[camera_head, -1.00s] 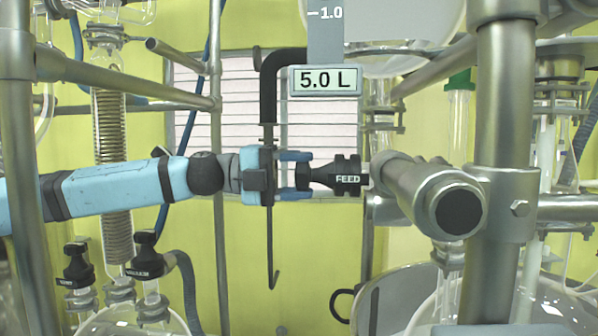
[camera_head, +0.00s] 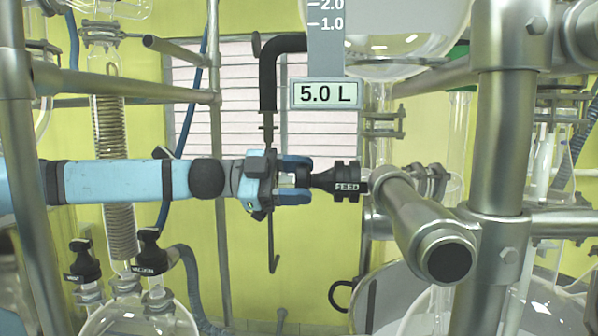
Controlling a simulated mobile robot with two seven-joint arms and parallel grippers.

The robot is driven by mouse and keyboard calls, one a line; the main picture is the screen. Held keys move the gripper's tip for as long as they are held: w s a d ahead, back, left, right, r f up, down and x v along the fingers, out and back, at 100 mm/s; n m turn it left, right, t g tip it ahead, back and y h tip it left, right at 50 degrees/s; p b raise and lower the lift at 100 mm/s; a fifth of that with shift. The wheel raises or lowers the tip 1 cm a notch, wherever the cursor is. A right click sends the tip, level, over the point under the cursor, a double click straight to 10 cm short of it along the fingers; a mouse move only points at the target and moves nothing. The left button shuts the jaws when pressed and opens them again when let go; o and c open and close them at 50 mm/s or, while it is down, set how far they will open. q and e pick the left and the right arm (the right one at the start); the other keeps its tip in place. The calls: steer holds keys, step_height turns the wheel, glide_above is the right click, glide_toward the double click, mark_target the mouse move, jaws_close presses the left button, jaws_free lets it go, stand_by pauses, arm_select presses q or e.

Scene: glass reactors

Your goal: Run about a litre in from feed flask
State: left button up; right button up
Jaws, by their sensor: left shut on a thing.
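The feed flask (camera_head: 405,60) is a round glass vessel at the top, seen only in its lower part. A grey scale strip marked 1.0 and 2.0 and a sign reading 5.0 L (camera_head: 325,94) stand by it. Below is a black valve knob (camera_head: 340,181) with a small white label, which looks like FEED. My left gripper (camera_head: 291,182) comes in from the left and is shut on the narrow end of this knob, with its blue fingers above and below it. The knob looks turned about its axis. My right gripper is out of view.
Steel frame bars cross the view; a thick bar end (camera_head: 446,257) juts out right of the knob. Two black-knobbed valves (camera_head: 150,252) sit on glassware at lower left. A coiled glass condenser (camera_head: 108,130) stands at left. A black-handled hook rod (camera_head: 270,90) hangs behind my gripper.

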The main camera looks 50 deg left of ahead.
arm_select(q)
steer(key=shift+n+p, duration=0.3)
steer(key=shift+n, duration=0.2)
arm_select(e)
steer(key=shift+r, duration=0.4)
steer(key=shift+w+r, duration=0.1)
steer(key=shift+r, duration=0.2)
arm_select(q)
steer(key=o, duration=0.9)
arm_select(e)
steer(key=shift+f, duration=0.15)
arm_select(q)
steer(key=b+v, duration=0.3)
steer(key=v, duration=1.1)
steer(key=shift+b, duration=0.35)
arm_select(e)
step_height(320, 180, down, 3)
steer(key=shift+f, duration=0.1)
